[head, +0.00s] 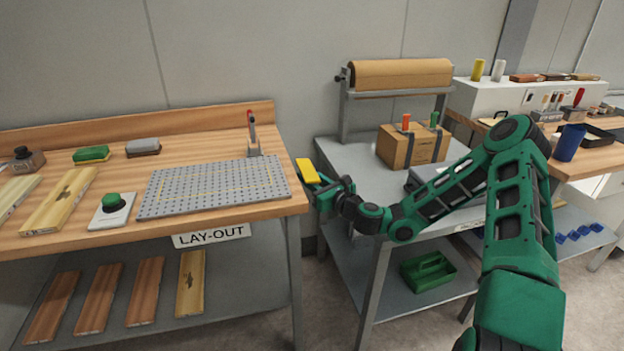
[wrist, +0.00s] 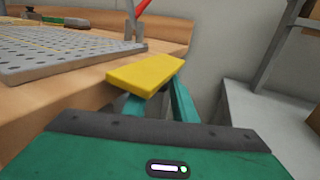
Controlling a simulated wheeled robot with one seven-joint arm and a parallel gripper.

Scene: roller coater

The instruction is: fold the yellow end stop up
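The yellow end stop (head: 307,171) is a flat yellow bar at the right end of the lay-out bench. In the wrist view the end stop (wrist: 146,73) lies across the picture just beyond my gripper, its broad face showing. My gripper (head: 322,186) is at the bench's right end, below and right of the end stop. In the wrist view my gripper's two green fingers (wrist: 155,98) stand apart with a dark gap between them. The bar covers part of the fingers, so I cannot tell whether they touch it. The hinge of the end stop is hidden.
The lay-out bench (head: 260,219) carries a grey perforated plate (head: 213,187) and a red-handled clamp (head: 252,135). A grey table (head: 350,160) with a paper roll (head: 402,73) and a cardboard box (head: 412,145) stands to the right. A narrow gap separates bench and table.

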